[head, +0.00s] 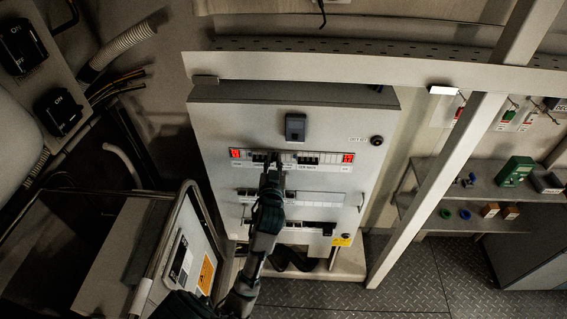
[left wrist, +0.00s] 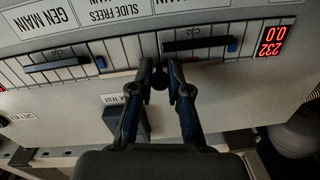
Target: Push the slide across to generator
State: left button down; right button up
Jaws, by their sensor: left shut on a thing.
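My left gripper (head: 272,164) reaches up from below to the upper breaker row (head: 308,160) of the white cabinet. In the left wrist view my left gripper (left wrist: 160,68) shows its two fingers close together at the row's edge, shut on a small dark round piece (left wrist: 159,79), seemingly the slide's knob. Two dark breaker bars with blue ends, one left (left wrist: 56,64) and one right (left wrist: 199,44), lie either side of it. The slide's body is mostly hidden by the fingers. My right gripper is not in view.
Red displays light both row ends, left (head: 236,154) and right (head: 348,158). A dark grey box (head: 295,127) sits above the row. A lower row (head: 290,198) is below. A slanted pale post (head: 440,180) and a shelf (head: 470,190) stand right.

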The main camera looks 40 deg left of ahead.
pick_arm(q)
jog(key=shift+s+a, duration=0.1)
jog(key=shift+a, duration=0.05)
jog(key=c, duration=1.1)
grip_release()
jog(key=shift+s+a, duration=0.2)
jog(key=v, duration=0.7)
jog(key=shift+s+d, duration=0.15)
jog(key=shift+s, duration=0.05)
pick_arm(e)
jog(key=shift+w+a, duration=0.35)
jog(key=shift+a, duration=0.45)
pick_arm(q)
jog(key=shift+f, duration=0.1)
